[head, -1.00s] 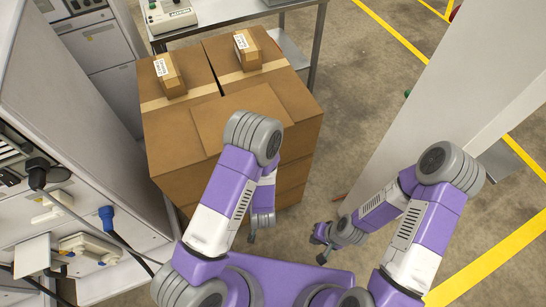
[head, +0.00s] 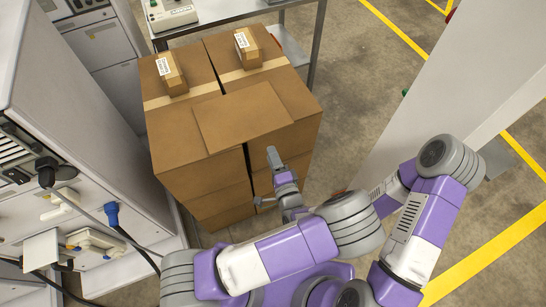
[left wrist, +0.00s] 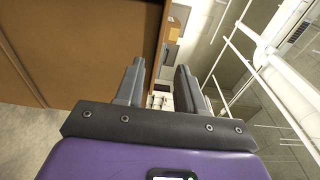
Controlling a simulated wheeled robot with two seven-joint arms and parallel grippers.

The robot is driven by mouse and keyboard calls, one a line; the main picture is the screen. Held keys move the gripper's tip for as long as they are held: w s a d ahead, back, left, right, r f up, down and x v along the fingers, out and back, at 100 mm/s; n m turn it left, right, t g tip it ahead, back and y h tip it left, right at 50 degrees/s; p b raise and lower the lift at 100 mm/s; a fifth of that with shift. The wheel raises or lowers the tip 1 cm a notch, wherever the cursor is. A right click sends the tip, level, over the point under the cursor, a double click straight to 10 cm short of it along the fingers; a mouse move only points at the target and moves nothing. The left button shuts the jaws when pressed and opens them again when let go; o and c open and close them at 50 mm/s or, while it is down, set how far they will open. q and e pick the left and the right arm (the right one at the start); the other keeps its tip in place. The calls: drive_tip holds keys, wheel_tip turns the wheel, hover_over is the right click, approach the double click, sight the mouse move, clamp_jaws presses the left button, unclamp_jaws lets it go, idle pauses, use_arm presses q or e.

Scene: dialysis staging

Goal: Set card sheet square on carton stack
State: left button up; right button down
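The card sheet (head: 243,117) is a flat brown rectangle on the near part of the carton stack (head: 200,183). It lies across the gap between the two columns, its near edge close to and roughly parallel with the stack's front edge. My left gripper (head: 267,179) is at the stack's near side, just in front of the sheet and apart from it. In the left wrist view its fingers (left wrist: 158,85) are spread with nothing between them, and a brown carton face (left wrist: 75,50) fills the left. My right gripper is hidden behind my left arm.
Two small labelled boxes (head: 171,75) (head: 248,50) sit on the stack's far part. A metal table (head: 240,10) with a device (head: 171,13) stands behind. White machines (head: 85,150) flank the left, a white panel (head: 440,90) the right. Floor shows between stack and panel.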

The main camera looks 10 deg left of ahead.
use_arm(q)
drive_tip(key=shift+b+x, duration=0.65)
drive_tip(key=shift+x, duration=3.15)
drive_tip(key=shift+f, duration=0.1)
clamp_jaws()
